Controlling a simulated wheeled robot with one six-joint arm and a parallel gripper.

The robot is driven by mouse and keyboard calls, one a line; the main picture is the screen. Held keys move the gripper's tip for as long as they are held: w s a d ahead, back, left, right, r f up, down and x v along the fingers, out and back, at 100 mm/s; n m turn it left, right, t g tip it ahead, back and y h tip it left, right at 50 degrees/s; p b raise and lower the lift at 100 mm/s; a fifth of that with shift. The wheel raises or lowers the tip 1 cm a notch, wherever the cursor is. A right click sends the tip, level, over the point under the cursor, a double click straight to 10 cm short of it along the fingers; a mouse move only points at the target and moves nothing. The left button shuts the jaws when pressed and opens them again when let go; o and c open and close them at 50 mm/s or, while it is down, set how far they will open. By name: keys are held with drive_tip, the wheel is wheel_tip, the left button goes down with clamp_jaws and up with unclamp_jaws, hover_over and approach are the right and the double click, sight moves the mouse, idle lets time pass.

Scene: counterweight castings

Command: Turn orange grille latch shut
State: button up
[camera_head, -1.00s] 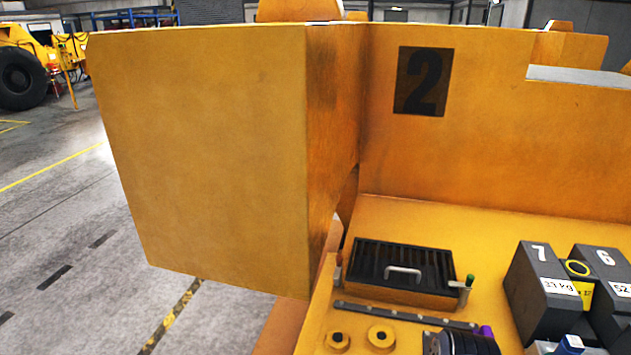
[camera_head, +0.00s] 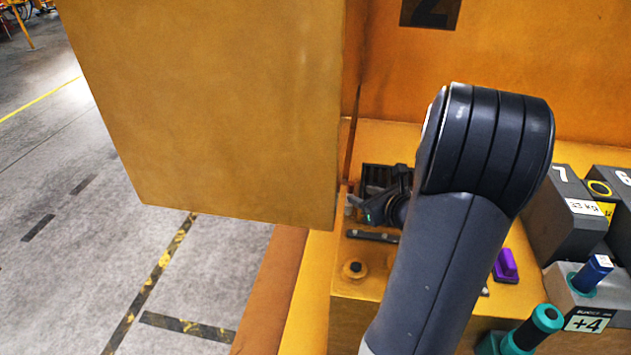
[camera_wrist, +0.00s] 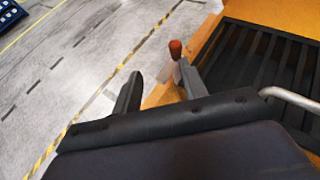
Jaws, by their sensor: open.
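The orange-tipped latch (camera_wrist: 175,49) stands at the left edge of the grille in the wrist view, on a pale metal piece. The dark slatted grille (camera_wrist: 262,58) lies to its right; part of it shows behind my arm in the head view (camera_head: 376,176). My gripper (camera_wrist: 160,80) is open, its two fingers reaching toward the latch. The latch is just beyond the fingertips, closer to the right finger, and I cannot tell whether they touch. In the head view my gripper (camera_head: 376,208) is small and partly hidden by my arm. The latch is not clear there.
The grille's metal handle (camera_wrist: 290,98) is right of my gripper. A large yellow block (camera_head: 200,100) stands close on the left. A purple piece (camera_head: 506,266), a teal-handled tool (camera_head: 530,330) and dark numbered weights (camera_head: 562,215) are to the right. Open floor lies left.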

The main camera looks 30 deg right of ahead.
sight(349, 183)
drive_tip(key=shift+m+h, duration=0.5)
drive_tip(key=shift+m, duration=0.4)
drive_tip(key=x, duration=0.4)
drive_tip(key=d+p+x, duration=0.1)
drive_tip(key=x, duration=0.3)
drive_tip(key=p+x, duration=0.1)
drive_tip(key=x, duration=0.2)
drive_tip(key=shift+w+d, duration=0.4)
drive_tip(key=shift+w, duration=0.05)
drive_tip(key=shift+c, duration=0.3)
clamp_jaws()
